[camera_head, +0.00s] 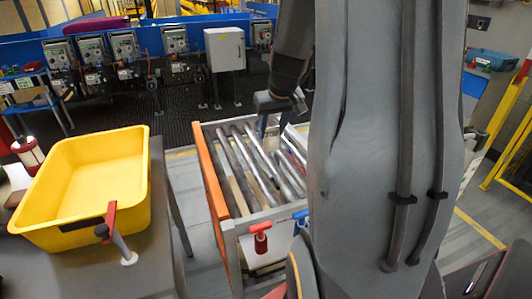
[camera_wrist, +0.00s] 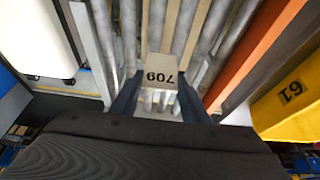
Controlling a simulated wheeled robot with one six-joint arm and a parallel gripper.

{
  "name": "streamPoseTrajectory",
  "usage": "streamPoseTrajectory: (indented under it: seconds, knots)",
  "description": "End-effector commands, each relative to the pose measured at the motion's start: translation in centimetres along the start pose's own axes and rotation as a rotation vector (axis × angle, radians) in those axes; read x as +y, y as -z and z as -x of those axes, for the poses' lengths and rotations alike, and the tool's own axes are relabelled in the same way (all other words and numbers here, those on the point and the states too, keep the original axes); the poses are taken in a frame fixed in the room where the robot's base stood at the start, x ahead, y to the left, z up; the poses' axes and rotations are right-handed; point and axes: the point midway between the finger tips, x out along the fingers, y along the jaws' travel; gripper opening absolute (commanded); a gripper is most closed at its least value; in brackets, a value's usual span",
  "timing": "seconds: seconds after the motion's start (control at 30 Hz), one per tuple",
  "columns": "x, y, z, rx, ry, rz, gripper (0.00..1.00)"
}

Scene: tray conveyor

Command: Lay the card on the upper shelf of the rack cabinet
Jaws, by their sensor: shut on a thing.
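A small pale card (camera_wrist: 160,67) with the black print "709", upside down in the picture, is between the two blue fingers of my gripper (camera_wrist: 159,92) in the wrist view. My gripper is shut on it and holds it over the roller conveyor (camera_wrist: 213,45). In the head view, my gripper (camera_head: 275,122) is over the conveyor (camera_head: 205,160), partly hidden by my arm, and the card is hard to make out. I cannot identify the rack cabinet or its upper shelf in either view.
A yellow tub (camera_head: 62,212) stands on a grey table left of the conveyor, beside a red-handled post (camera_head: 122,240). An orange side rail (camera_head: 210,180) edges the conveyor. Control boxes and a pale cabinet (camera_head: 225,48) stand behind. A yellow barrier (camera_head: 508,118) is at the right.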

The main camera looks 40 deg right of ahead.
Motion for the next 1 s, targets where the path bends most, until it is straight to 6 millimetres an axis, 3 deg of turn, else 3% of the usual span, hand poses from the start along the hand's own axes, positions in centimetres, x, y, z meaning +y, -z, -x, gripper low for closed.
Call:
streamPoseTrajectory:
  seconds: [0.1,0.53,1.0]
  knots:
    - [-0.1,-0.9,-1.9,-0.003,0.002,0.001,0.2]
    - [-0.1,-2.7,-6.5,-0.001,0.001,0.001,0.2]
    - [-0.1,-2.9,-7.2,0.001,0.0,0.002,0.2]
